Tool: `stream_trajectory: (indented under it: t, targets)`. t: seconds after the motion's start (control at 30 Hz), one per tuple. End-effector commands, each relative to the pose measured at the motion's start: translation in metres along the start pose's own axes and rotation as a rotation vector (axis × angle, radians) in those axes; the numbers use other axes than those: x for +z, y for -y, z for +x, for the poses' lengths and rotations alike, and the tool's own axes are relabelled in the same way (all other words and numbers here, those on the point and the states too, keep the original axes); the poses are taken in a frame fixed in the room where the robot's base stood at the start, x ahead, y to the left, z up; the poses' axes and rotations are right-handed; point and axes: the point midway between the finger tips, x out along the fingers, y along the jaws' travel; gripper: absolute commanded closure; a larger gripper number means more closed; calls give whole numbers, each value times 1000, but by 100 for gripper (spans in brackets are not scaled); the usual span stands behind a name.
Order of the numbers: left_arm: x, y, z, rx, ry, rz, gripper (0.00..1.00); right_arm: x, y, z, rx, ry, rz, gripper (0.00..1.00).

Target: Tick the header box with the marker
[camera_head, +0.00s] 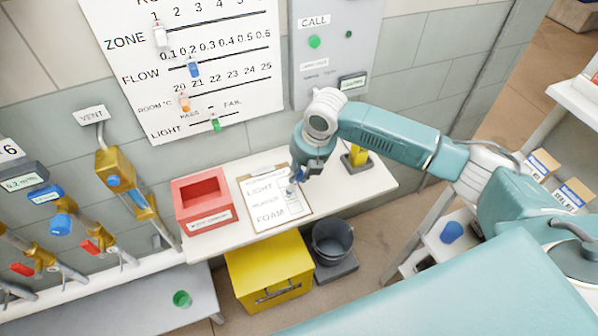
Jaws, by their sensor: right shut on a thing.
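A clipboard (262,222) with a white sheet lies on the white wall shelf. The sheet has the large words LIGHT and FOAM, with a smaller line between them that is hard to read, and small boxes at its right side. My right gripper (295,182) comes from the right and points down over the right part of the sheet. It is shut on the marker (290,189), of which only a small blue part shows. I cannot tell whether the tip touches the paper. The boxes are partly hidden by the gripper. My left gripper is out of view.
A red open box (205,220) stands left of the clipboard on the shelf (345,190). A yellow block on a dark base (356,157) stands at its right. Below are a yellow chest (268,272) and a dark bucket (333,240). A slider board (200,60) hangs behind.

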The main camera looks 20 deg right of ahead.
Motion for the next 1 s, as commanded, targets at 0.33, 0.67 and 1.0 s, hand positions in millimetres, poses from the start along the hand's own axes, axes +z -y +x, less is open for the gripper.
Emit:
stream_trajectory:
  t: [0.33, 0.67, 1.0]
  targets:
    - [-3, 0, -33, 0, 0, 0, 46, 3, -9, -32, 2, 2, 0, 97]
    - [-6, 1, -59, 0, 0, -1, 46, 5, -16, -58, 2, 2, 0, 97]
    - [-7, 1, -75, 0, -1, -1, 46, 6, -20, -73, 2, 2, 0, 97]
